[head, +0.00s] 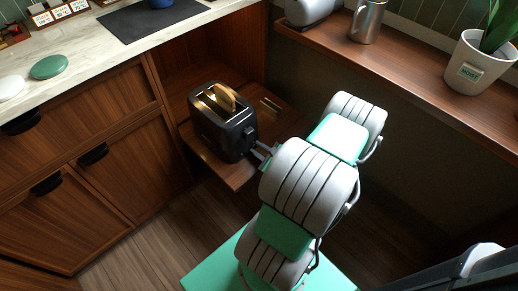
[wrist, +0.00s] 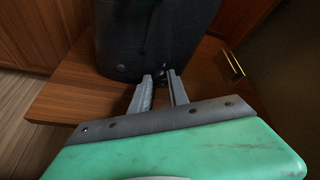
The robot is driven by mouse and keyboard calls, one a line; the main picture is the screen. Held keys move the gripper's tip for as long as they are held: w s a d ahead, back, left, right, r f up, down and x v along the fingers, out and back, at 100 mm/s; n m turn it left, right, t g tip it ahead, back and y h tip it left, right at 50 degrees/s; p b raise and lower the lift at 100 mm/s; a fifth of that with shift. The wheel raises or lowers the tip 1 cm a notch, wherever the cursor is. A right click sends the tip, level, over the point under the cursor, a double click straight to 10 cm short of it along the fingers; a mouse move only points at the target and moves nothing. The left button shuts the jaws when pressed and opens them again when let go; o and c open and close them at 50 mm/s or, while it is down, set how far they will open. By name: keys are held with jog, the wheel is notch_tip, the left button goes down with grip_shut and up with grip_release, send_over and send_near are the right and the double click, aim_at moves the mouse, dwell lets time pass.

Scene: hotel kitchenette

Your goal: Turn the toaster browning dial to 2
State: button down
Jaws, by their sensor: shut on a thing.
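The black toaster (head: 215,133) stands on a low wooden shelf, with a slice of bread (head: 225,97) showing in its top slot. The toaster's dark lower end also fills the top middle of the wrist view (wrist: 135,40). My gripper (head: 259,149) reaches the toaster's right end. In the wrist view, my gripper's two grey fingers (wrist: 161,78) are closed around the small dark browning dial (wrist: 160,75) low on that end. The dial is mostly hidden between the fingertips, and its number marks cannot be read.
The wooden shelf (head: 235,175) has bare room in front of the toaster. A brass handle (wrist: 234,63) lies flat to the right. A ledge above holds a metal mug (head: 367,22) and a potted plant (head: 482,65). The marble counter (head: 105,48) is at the left.

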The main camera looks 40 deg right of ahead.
jog(key=c, duration=1.3)
grip_release()
jog(key=shift+o, duration=0.2)
jog(key=shift+s, duration=0.1)
jog(key=p+v, duration=0.2)
jog(key=v, duration=0.5)
jog(key=shift+s+r, duration=0.2)
jog(key=shift+s, duration=0.05)
